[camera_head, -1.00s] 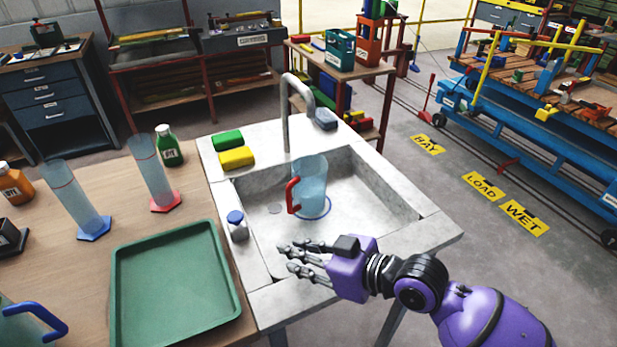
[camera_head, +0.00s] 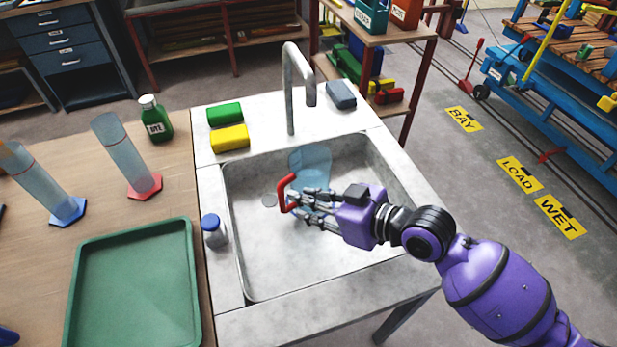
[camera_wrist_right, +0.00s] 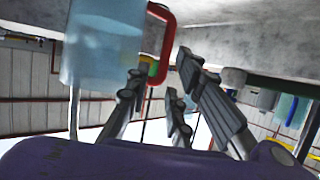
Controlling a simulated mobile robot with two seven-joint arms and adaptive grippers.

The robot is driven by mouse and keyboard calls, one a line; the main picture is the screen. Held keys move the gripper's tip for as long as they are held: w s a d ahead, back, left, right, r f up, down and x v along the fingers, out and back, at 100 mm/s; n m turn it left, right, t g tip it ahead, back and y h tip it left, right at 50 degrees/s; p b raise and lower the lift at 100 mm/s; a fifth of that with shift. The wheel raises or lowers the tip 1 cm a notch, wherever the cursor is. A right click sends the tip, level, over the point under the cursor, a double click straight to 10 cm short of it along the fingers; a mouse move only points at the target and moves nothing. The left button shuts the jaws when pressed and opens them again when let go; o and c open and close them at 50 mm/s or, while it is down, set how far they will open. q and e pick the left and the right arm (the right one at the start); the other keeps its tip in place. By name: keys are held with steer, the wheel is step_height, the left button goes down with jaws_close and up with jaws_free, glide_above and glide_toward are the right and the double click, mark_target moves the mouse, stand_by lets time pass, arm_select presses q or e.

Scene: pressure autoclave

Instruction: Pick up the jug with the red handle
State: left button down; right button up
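The clear bluish jug (camera_head: 311,160) stands in the sink basin, with its red handle (camera_head: 283,190) turned to the left and front. My right gripper (camera_head: 298,200) is in the basin in front of the jug, its fingertips close to the handle. In the right wrist view, the jug (camera_wrist_right: 103,42) and red handle (camera_wrist_right: 167,40) are just beyond the spread fingers (camera_wrist_right: 170,95), which look open. I cannot tell whether a finger touches the handle. The hand hides the lower jug in the head view. My left gripper is not in view.
The sink's stone rim (camera_head: 232,275) surrounds the basin. A blue-capped bottle (camera_head: 213,232) stands on the left rim; green (camera_head: 225,113) and yellow (camera_head: 230,138) sponges lie behind. The faucet (camera_head: 291,90) rises behind the jug. A green tray (camera_head: 135,300) lies on the left table.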

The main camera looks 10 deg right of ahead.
mark_target(281, 193)
steer(key=x, duration=0.7)
steer(key=shift+a+r+p, duration=0.15)
steer(key=shift+a+p, duration=0.25)
steer(key=shift+a, duration=0.1)
jaws_close()
steer(key=shift+r, duration=0.1)
